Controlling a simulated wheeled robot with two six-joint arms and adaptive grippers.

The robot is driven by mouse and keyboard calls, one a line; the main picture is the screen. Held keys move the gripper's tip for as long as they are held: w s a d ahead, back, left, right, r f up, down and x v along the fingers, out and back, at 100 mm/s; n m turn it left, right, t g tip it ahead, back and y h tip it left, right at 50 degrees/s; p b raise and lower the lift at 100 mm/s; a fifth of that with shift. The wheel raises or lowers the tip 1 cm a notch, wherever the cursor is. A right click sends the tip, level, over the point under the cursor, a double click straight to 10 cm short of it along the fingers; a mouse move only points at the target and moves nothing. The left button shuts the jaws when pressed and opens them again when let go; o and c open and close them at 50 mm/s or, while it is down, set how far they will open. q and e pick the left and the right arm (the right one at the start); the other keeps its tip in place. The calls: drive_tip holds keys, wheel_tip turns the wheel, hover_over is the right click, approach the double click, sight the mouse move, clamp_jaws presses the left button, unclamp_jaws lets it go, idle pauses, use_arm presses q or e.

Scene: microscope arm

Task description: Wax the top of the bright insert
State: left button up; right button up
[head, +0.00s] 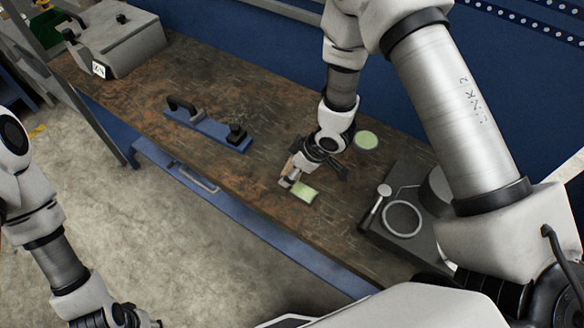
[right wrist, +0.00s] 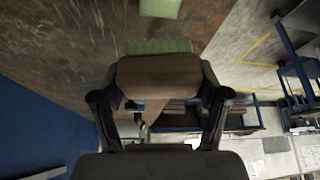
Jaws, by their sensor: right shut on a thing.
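My right gripper (head: 296,176) is low over the middle of the wooden bench. In the right wrist view its two black fingers (right wrist: 160,108) are shut on a brown block (right wrist: 158,76). A light green strip (right wrist: 158,46) shows along the far edge of the block; I cannot tell whether it belongs to it. A pale green rectangular piece (head: 304,192) lies just in front of the gripper, and a green patch (right wrist: 160,8) shows at the top of the wrist view. I cannot tell which thing is the bright insert. My left gripper (head: 135,318) is at the bottom left, partly cut off.
A round pale green disc (head: 366,140) lies behind the gripper. A dark stand with a ring (head: 402,218) and a knob is on the right. A blue board (head: 208,131) with two black handles lies left of centre. A grey box (head: 118,40) stands at the far left.

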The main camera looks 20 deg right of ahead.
wheel_tip(320, 180, up, 2)
drive_tip(key=shift+w+p, duration=0.15)
drive_tip(key=shift+p, duration=0.45)
drive_tip(key=shift+r+p, duration=0.35)
drive_tip(key=shift+r, duration=0.3)
